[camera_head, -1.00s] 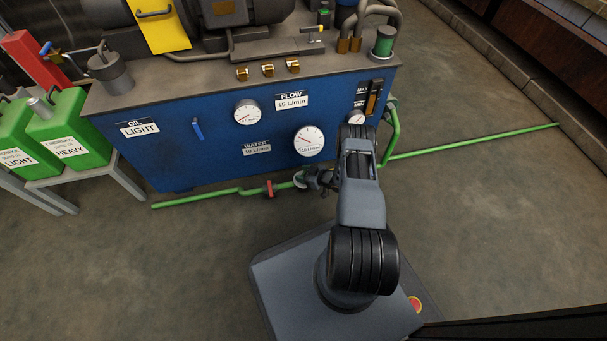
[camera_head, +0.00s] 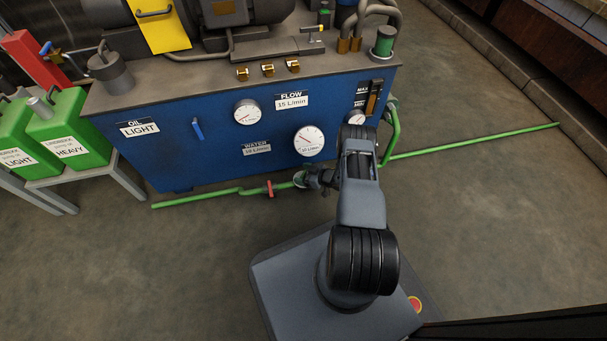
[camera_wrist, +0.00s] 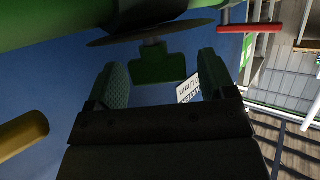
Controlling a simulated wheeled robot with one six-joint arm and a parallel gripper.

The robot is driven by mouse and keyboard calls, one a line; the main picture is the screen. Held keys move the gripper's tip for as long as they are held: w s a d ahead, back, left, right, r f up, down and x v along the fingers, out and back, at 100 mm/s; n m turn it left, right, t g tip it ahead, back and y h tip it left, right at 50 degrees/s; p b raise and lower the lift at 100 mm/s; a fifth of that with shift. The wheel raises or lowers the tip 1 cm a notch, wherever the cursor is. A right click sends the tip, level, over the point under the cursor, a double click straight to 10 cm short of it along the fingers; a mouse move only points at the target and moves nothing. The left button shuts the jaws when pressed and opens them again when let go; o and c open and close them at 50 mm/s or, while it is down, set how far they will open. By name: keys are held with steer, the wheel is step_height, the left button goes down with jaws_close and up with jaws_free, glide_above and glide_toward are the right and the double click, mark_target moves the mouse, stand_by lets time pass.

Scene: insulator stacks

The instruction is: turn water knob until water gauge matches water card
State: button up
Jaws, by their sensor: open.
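The water gauge (camera_head: 309,141) is a white round dial on the front of the blue tank, its dark needle pointing to the upper left. The white water card (camera_head: 257,149) is left of it, under a WATER label; its small print seems to read 10 L/min. A green valve (camera_head: 299,179) sits on the low pipe. The wrist view shows a dark, thin disc (camera_wrist: 150,33), apparently the water knob, nearly edge-on. My gripper (camera_wrist: 164,72) is open, its two fingers apart on either side of the space below the disc. Contact cannot be told. In the head view my gripper (camera_head: 313,178) is beside the valve.
A green pipe (camera_head: 470,142) runs low along the floor, with a red handle (camera_head: 268,189) left of the valve. Green canisters (camera_head: 72,130) stand on a stand at left.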

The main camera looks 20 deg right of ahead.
steer(key=shift+r, duration=0.1)
steer(key=p+v, duration=0.5)
steer(key=v, duration=0.8)
steer(key=shift+s+d, duration=0.2)
steer(key=shift+s, duration=0.1)
steer(key=shift+r, duration=0.15)
